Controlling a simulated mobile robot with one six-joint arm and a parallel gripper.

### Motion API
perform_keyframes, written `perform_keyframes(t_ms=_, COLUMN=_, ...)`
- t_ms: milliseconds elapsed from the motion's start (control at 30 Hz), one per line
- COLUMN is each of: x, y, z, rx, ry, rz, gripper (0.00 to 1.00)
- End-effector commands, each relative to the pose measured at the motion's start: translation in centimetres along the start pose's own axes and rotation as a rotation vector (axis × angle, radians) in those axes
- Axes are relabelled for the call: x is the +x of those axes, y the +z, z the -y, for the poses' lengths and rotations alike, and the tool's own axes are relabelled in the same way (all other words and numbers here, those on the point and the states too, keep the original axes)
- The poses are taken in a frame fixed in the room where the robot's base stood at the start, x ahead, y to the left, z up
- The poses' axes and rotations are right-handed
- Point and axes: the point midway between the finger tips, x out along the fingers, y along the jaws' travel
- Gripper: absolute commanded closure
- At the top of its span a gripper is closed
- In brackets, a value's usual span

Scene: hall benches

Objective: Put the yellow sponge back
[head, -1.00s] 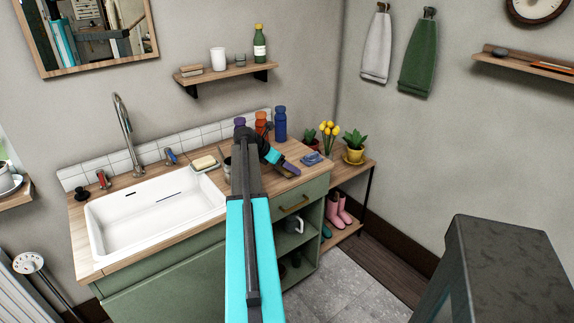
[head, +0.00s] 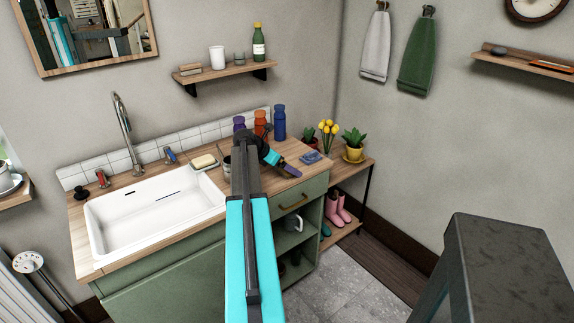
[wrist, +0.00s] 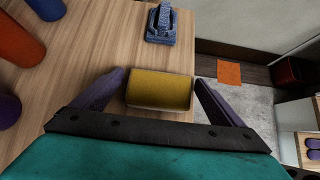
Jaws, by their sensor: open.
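The yellow sponge (wrist: 160,90) shows in the wrist view as a flat yellow block with pale sides, over the wooden counter near its edge. My gripper (wrist: 160,78) is open, with one purple finger on each side of the sponge and a gap at both sides. In the head view my gripper (head: 285,167) is low over the right end of the counter (head: 262,178). I cannot make out the sponge between its fingers there. A pale yellow block (head: 204,161) lies on the sink's right rear rim.
A blue object (head: 312,157) sits just beyond my gripper; it also shows in the wrist view (wrist: 162,24). Purple, orange (head: 261,124) and blue (head: 279,122) bottles stand at the back. Potted plants (head: 354,145) stand on a lower shelf at right. The white sink (head: 155,210) is at left.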

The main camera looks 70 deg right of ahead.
Motion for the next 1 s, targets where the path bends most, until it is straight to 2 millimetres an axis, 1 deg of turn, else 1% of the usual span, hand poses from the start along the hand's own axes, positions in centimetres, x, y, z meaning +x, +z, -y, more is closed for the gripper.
perform_keyframes(t_ms=167, x=-0.3, y=0.2, z=0.0, rx=0.0, ry=0.001, rz=0.0, gripper=0.08)
perform_keyframes(t_ms=367, x=-2.2, y=0.1, z=0.0, rx=-0.001, ry=0.002, rz=0.001, gripper=0.08)
perform_keyframes(t_ms=800, x=-9.2, y=0.1, z=0.0, rx=0.0, ry=0.003, rz=0.001, gripper=0.08)
perform_keyframes(t_ms=1000, x=-11.4, y=0.2, z=0.0, rx=0.0, ry=0.002, rz=0.001, gripper=0.08)
